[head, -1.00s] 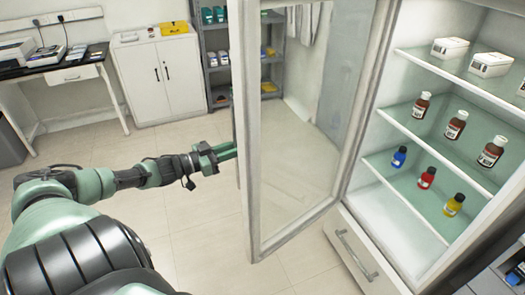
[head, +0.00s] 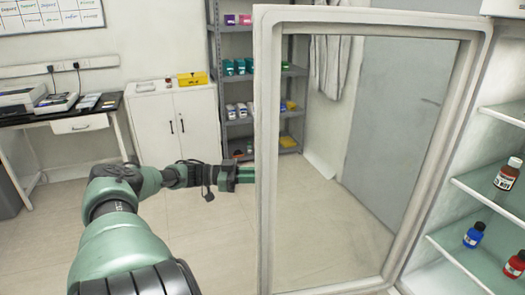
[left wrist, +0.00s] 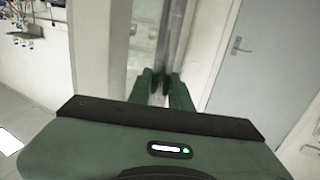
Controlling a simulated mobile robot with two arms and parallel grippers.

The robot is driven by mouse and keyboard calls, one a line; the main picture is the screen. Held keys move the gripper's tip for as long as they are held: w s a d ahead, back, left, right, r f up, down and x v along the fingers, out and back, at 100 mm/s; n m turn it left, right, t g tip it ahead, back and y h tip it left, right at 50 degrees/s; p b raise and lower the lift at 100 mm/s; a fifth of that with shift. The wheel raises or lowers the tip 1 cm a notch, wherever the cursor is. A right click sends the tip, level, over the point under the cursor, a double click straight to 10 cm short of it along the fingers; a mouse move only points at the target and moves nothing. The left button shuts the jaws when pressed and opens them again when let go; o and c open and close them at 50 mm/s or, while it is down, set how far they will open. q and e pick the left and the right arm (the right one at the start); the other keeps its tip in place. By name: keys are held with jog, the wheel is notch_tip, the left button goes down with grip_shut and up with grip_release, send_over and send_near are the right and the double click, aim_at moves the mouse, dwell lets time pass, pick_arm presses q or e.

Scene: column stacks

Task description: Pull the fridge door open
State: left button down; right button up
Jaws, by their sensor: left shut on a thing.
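The fridge door (head: 268,150), a white frame around a glass pane, stands swung open in the head view, hinged on the right side. My left gripper (head: 246,174) reaches from the left to the door's free edge, its fingertips partly hidden behind that edge. In the left wrist view its green fingers (left wrist: 166,82) are shut on a grey vertical bar, the door handle (left wrist: 176,38). The fridge shelves (head: 490,200) show at the right with bottles on them. My right gripper is not in view.
A white cabinet (head: 180,128) and a grey shelf rack (head: 218,85) stand against the back wall. A desk (head: 80,110) with devices is at the left. A grey room door (head: 385,115) shows through the glass. The floor (head: 60,235) around my left arm is clear.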

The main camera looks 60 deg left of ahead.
pick_arm(q)
jog(key=shift+d, duration=0.1)
jog(key=c, duration=1.5)
grip_release()
jog(key=shift+o, duration=1)
jog(key=shift+w+d, duration=0.1)
jog(key=shift+w, duration=0.15)
jog(key=v, duration=0.7)
jog(key=shift+s+a, duration=0.25)
jog(key=shift+s, duration=0.1)
